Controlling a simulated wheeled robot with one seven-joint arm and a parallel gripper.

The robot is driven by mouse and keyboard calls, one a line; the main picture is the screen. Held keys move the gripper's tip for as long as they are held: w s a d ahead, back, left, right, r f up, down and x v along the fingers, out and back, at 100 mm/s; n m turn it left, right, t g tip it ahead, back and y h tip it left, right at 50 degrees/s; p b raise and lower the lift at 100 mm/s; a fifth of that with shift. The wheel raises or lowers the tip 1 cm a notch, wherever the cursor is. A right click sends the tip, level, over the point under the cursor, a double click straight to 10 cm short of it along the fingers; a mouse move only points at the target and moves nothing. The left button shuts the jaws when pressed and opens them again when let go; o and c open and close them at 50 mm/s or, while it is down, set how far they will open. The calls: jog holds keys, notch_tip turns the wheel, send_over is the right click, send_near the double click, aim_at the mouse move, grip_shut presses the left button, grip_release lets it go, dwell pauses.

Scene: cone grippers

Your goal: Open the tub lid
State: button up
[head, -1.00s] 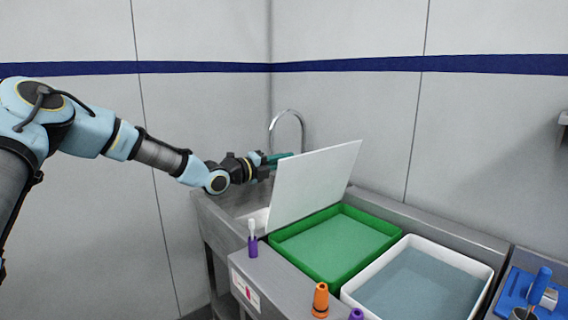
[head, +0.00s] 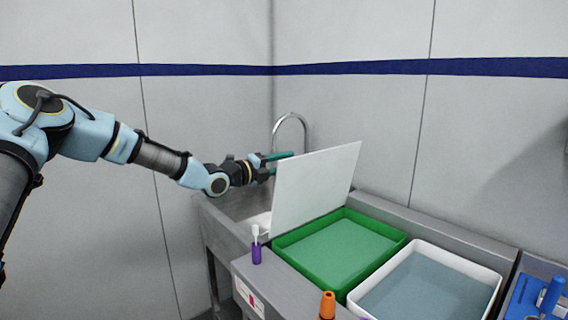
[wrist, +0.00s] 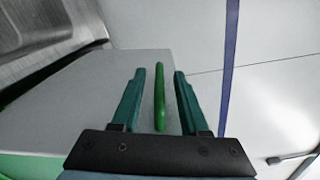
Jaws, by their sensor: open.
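The green tub (head: 293,262) stands on the counter. Its pale lid (head: 315,187) is raised steeply, leaning up at the tub's left side, and the tub's inside shows. My gripper (head: 275,164) is behind the lid's left edge, its teal fingers partly hidden by the lid. In the wrist view my gripper (wrist: 160,72) is open, with a green handle bar (wrist: 160,97) between its two fingers and visible gaps on both sides. The lid's pale face (wrist: 85,105) shows beyond the fingers.
A white tub (head: 421,244) of greyish content stands right of the green tub. A purple holder with a white top (head: 256,252) and an orange cone (head: 327,306) stand at the front edge. A sink tap (head: 291,118) rises behind. A blue tray (head: 530,295) is at far right.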

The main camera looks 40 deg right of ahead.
jog(key=shift+a, duration=0.1)
jog(key=a+b, duration=0.3)
jog(key=a, duration=0.7)
jog(key=shift+w+a+b, duration=0.3)
jog(key=shift+a, duration=0.05)
